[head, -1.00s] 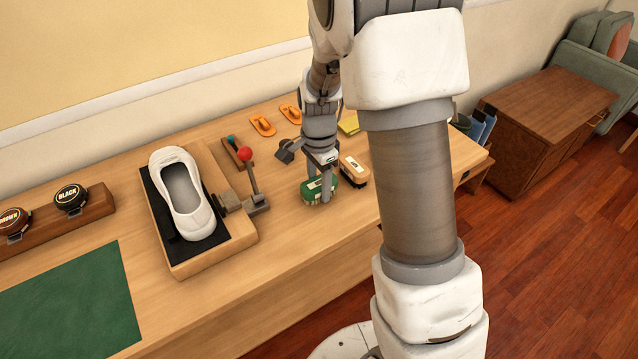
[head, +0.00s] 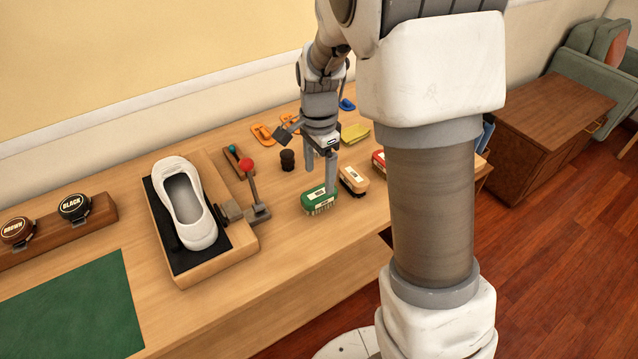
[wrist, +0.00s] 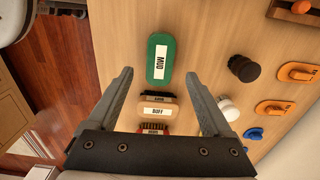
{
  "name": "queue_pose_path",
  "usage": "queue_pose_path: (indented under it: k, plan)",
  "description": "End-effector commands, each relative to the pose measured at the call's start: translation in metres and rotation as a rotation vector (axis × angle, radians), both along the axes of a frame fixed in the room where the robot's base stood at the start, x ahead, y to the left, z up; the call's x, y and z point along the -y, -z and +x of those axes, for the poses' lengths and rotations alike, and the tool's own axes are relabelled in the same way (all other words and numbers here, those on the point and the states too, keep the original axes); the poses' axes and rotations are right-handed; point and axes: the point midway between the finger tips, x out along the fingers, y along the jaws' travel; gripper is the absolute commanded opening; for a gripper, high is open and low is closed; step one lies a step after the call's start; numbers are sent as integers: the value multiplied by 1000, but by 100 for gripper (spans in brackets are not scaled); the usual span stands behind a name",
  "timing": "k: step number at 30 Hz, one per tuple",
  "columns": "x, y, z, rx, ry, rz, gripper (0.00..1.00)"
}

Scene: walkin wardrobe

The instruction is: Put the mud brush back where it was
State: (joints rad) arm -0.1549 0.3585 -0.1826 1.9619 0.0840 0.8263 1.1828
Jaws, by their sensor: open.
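The mud brush (head: 319,200) is green with a white label and rests on the wooden table, bristles down. In the wrist view its label reads MUD (wrist: 161,50). My gripper (head: 321,180) is open and empty, just above and behind the brush in the head view. In the wrist view the open fingers (wrist: 160,78) point towards it, with the brush beyond the tips and clear of both. The tan buff brush (head: 354,180) stands to its right, with a small gap. It also shows between my fingers in the wrist view (wrist: 170,110).
A red brush (head: 379,161) stands past the buff brush. A dark round knob (head: 287,160), a red-topped lever (head: 252,182) and the shoe stand (head: 222,257) with a white shoe are to the left.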

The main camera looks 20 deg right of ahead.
Motion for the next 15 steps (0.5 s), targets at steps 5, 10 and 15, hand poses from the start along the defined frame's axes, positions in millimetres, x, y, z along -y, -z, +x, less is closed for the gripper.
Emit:
queue_pose_path:
  k: [5, 10, 15]
  plan:
    - [-1, -34, 0, 2, -1, 1, 84]
    - [-1, -49, 0, 3, -4, 1, 84]
    - [0, -73, -14, 43, -93, 12, 84]
